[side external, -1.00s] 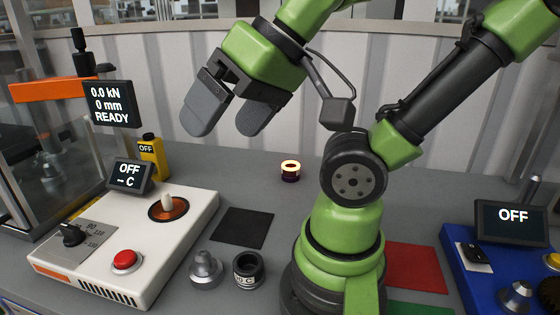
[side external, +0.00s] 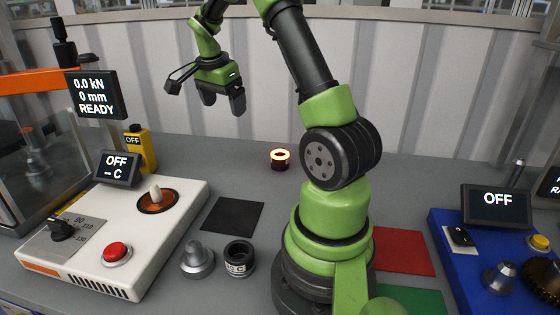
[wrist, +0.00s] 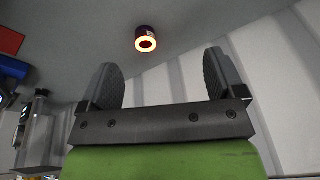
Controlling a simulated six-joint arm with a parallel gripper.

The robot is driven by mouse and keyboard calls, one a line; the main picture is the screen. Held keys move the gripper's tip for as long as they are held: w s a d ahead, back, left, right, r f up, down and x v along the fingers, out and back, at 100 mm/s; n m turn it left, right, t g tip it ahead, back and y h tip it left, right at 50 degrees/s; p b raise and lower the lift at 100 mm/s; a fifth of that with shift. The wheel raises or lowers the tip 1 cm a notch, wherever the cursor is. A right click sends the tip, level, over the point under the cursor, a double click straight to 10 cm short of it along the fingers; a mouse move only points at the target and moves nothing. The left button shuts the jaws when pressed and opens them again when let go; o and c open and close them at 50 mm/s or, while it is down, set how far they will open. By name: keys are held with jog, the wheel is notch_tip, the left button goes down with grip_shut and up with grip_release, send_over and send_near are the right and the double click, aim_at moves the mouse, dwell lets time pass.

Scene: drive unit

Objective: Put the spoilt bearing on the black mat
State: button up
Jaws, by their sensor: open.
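A small dark purple ring with a glowing yellow-orange rim (side external: 280,162), apparently the spoilt bearing, stands upright on the grey bench near the back wall. It also shows in the wrist view (wrist: 146,40), beyond the fingers and a little left of the middle. The black mat (side external: 233,216) lies bare on the bench, to the front left of the ring. My gripper (side external: 224,100) is open and empty, in the air above the back of the bench, left of the ring in the picture. Its two fingers show apart in the wrist view (wrist: 162,82).
A white heater (side external: 120,235) with a red button stands left of the mat. A grey metal cone (side external: 197,258) and a dark ring with lettering (side external: 238,262) stand in front of the mat. A red mat (side external: 404,252), a green mat (side external: 415,302) and a blue unit (side external: 450,265) are at right.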

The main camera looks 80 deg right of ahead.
aim_at(282, 157)
jog(key=s+d+f+m+g, duration=0.1)
jog(key=s+d+f+m, duration=0.1)
jog(key=s+d+f, duration=0.1)
jog(key=s+d+f+m+g, duration=0.1)
jog(key=s+d+f+m, duration=0.1)
jog(key=d+f, duration=0.3)
jog(key=s+d+f+m+g, duration=0.1)
jog(key=s+d+f+m, duration=0.2)
jog(key=f, duration=0.5)
jog(key=shift+s+d+g+y, duration=0.3)
jog(key=shift+s+d, duration=0.15)
jog(key=shift+s, duration=0.15)
jog(key=x, duration=0.5)
jog(key=shift+s+d+f, duration=0.25)
jog(key=shift+f, duration=0.05)
jog(key=shift+c, duration=0.3)
jog(key=shift+r, duration=0.1)
jog(key=c, duration=1.2)
